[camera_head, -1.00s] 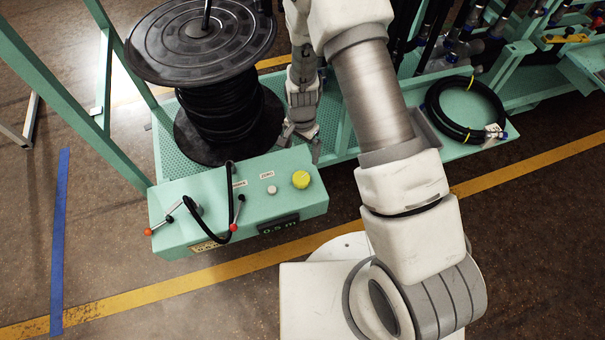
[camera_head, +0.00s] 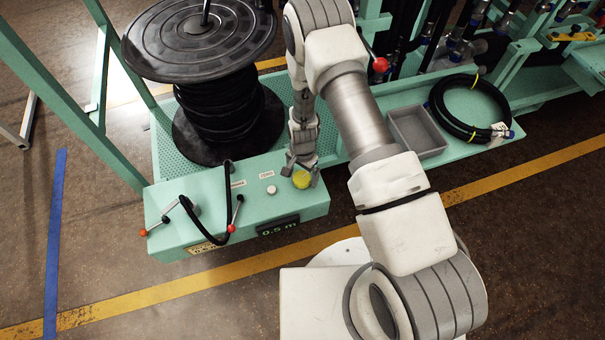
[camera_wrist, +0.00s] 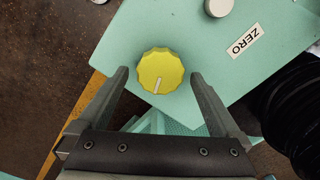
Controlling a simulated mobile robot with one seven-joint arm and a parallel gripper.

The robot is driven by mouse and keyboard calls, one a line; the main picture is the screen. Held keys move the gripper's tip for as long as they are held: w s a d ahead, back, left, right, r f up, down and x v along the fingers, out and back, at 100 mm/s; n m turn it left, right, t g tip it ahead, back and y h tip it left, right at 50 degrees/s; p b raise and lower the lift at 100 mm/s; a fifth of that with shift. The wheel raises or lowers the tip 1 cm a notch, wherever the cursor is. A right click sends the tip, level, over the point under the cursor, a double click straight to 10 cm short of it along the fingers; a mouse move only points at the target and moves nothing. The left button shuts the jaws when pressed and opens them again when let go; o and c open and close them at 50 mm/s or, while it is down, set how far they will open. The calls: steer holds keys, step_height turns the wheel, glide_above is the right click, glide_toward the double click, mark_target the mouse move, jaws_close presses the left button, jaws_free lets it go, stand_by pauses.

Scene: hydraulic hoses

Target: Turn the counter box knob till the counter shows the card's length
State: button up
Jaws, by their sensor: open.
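The counter box (camera_head: 190,232) is a mint-green box at the front left of the bench. Its yellow knob (camera_head: 301,179) sits on top near the right end and also shows in the wrist view (camera_wrist: 160,70), with a white pointer line. The counter display (camera_head: 279,225) on the front face reads 0.5 m in green. My gripper (camera_head: 301,177) is open, directly over the knob. In the wrist view my gripper (camera_wrist: 158,78) has one finger on each side of the knob, apart from it.
A white ZERO button (camera_head: 271,190) is left of the knob. A black hose runs over the box between red-ended levers (camera_head: 238,199). A hose reel (camera_head: 215,110) stands behind. A grey bin (camera_head: 417,132) and a coiled hose (camera_head: 470,108) lie to the right.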

steer(key=c, duration=1.3)
steer(key=shift+n, duration=0.4)
steer(key=shift+n+b, duration=0.6)
steer(key=shift+n, duration=0.3)
steer(key=shift+a+n+b, duration=0.1)
steer(key=shift+n+b, duration=0.35)
steer(key=shift+n, duration=1.05)
steer(key=shift+w, duration=0.1)
steer(key=o, duration=1.3)
